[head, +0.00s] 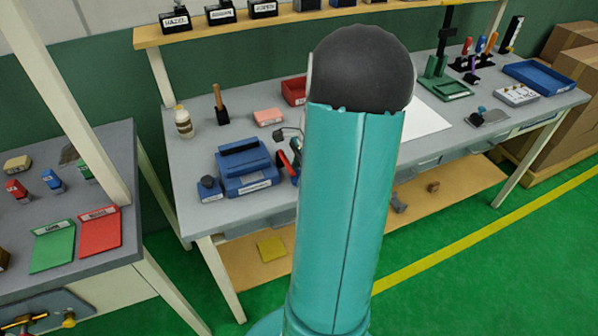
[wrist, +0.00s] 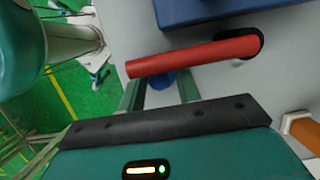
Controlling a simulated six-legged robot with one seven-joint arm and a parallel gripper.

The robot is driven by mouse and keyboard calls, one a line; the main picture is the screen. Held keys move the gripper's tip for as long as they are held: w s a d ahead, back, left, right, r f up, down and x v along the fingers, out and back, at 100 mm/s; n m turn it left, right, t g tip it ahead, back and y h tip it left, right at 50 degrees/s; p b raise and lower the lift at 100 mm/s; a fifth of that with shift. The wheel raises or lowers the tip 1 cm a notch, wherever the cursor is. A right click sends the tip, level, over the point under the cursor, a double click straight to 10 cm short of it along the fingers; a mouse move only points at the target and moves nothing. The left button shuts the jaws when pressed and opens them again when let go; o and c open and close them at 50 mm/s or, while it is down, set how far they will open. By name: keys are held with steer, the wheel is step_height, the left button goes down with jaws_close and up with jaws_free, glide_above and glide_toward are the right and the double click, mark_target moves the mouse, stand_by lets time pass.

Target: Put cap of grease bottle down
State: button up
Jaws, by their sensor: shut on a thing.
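In the wrist view my gripper (wrist: 160,90) has its two teal fingers on either side of a small blue rounded thing (wrist: 161,80). They are shut on it. A red bar partly hides it, so I cannot tell whether it is the grease bottle's cap. In the head view a small white bottle with a tan top (head: 183,122) stands upright at the back left of the grey bench. I cannot tell whether it is the grease bottle. My own arm hides most of my gripper there.
The red bar (wrist: 195,57) with a dark end crosses close to my fingertips. A blue box-like fixture (head: 245,168) stands near the bench's front. A wooden-handled tool (head: 218,100) and a pink block (head: 268,117) stand behind it. Bare grey bench (head: 188,160) shows at left.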

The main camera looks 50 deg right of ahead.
steer(key=o, duration=0.9)
steer(key=shift+o, duration=0.2)
steer(key=v, duration=1.2)
steer(key=w+a+r+n+h, duration=0.1)
steer(key=w+a+r+n, duration=0.15)
steer(key=a, duration=0.45)
steer(key=w+a+r+n+h, duration=0.1)
steer(key=a+r+n, duration=0.1)
steer(key=a+n, duration=0.3)
steer(key=w+a+r+n+h, duration=0.1)
steer(key=w+a+r+n, duration=0.15)
steer(key=a, duration=0.55)
steer(key=s+a+n+t, duration=0.2)
steer(key=s+a+n, duration=0.1)
steer(key=a+n, duration=0.4)
steer(key=s+a+n+t, duration=0.2)
steer(key=s+a+n, duration=0.2)
steer(key=a+n, duration=0.3)
steer(key=a+r, duration=0.1)
steer(key=a, duration=0.4)
